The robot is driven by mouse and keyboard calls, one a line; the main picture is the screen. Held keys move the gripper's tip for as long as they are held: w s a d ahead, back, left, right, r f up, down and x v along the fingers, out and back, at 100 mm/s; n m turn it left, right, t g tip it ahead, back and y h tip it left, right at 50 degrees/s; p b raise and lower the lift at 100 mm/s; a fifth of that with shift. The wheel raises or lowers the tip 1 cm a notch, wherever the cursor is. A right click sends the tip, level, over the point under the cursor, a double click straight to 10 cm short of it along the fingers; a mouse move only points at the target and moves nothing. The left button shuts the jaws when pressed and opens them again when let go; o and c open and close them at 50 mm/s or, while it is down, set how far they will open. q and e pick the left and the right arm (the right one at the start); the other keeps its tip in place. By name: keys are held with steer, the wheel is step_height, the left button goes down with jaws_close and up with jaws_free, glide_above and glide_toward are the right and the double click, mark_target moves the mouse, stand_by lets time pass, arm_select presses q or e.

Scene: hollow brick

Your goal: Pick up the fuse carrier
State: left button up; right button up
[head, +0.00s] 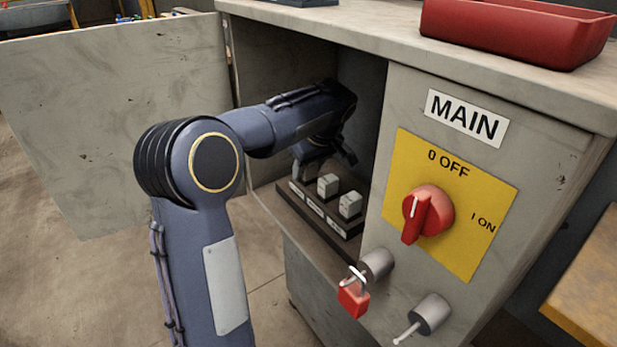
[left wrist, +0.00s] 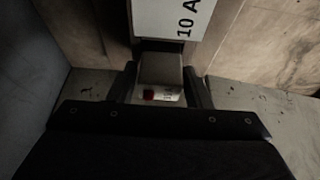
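A dark fuse base (head: 318,212) with white labels sits inside the open cabinet. Two light grey fuse carriers, a middle one (head: 328,184) and a right one (head: 350,204), stand upright on it. My left gripper (head: 322,160) reaches into the cabinet over the left end of the base. In the left wrist view a grey fuse carrier (left wrist: 160,70) with a red mark lies between the two fingers of my left gripper (left wrist: 161,85). I cannot tell whether the fingers touch it. A "10 A" label (left wrist: 185,25) is just beyond it. My right gripper is not in view.
The cabinet door (head: 110,120) stands open at the left. The front panel carries a red switch knob (head: 428,214) pointing near 0 OFF, and a red padlock (head: 353,298) hangs below. A red tray (head: 515,35) sits on top. The cabinet walls closely surround my left forearm.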

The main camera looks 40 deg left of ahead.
arm_select(q)
steer(key=c, duration=0.7)
steer(key=shift+r, duration=0.1)
